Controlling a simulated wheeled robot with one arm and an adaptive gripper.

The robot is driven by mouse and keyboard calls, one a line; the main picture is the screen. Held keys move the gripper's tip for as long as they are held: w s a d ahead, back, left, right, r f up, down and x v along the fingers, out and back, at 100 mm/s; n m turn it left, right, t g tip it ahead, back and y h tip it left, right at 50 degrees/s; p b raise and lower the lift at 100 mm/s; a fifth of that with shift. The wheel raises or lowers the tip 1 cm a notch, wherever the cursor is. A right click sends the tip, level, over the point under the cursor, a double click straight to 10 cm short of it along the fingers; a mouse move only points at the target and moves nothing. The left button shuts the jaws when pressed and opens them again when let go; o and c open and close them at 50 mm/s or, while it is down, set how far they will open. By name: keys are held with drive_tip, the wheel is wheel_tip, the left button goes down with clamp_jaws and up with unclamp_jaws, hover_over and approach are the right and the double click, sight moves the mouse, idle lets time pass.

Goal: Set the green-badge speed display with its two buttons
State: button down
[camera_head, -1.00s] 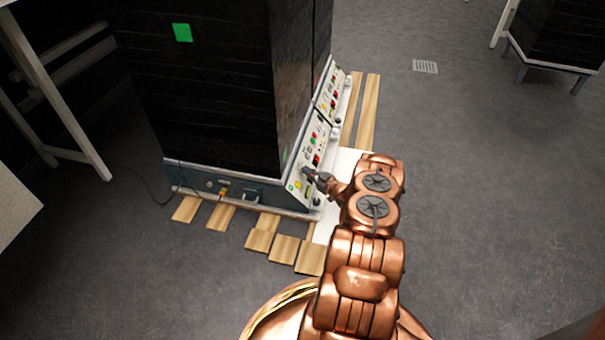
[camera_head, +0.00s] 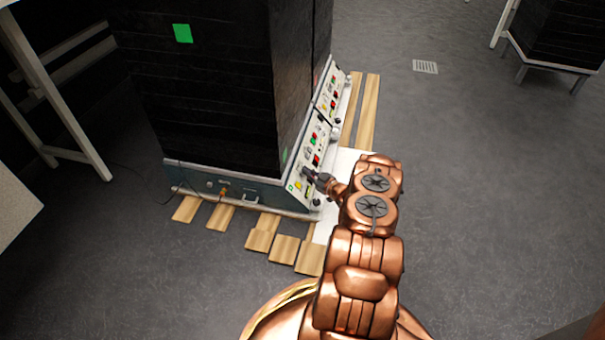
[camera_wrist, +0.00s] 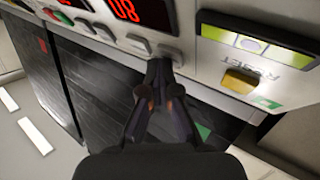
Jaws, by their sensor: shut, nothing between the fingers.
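The speed display (camera_wrist: 126,9) shows red digits at the top of the wrist view, cut off by the frame edge; the part in sight looks like "08". Two grey buttons, one on the left (camera_wrist: 138,43) and one on the right (camera_wrist: 169,54), sit below it in the picture. A green badge (camera_wrist: 268,103) is on the panel near the yellow RESET button (camera_wrist: 240,80). My gripper (camera_wrist: 160,70) is shut and empty, its tips close to the right grey button; contact cannot be told. In the head view my gripper (camera_head: 321,179) is at the panel's near end.
The control panel (camera_head: 316,143) runs along the dark cabinet (camera_head: 215,90), with more displays and buttons beyond. A green square (camera_head: 182,33) marks the cabinet. Wooden slats (camera_head: 283,248) lie around its base. Grey floor (camera_head: 480,180) to the right is open.

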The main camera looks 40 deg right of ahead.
drive_tip(key=shift+s+d+r+p, duration=0.3)
drive_tip(key=shift+s+r+p, duration=0.05)
drive_tip(key=shift+s+r, duration=0.1)
drive_tip(key=s+d+r+p, duration=0.2)
drive_tip(key=s+r, duration=0.1)
drive_tip(key=shift+r+p, duration=0.2)
drive_tip(key=shift+p, duration=0.15)
idle(0.4)
idle(1.8)
drive_tip(key=shift+r, duration=0.1)
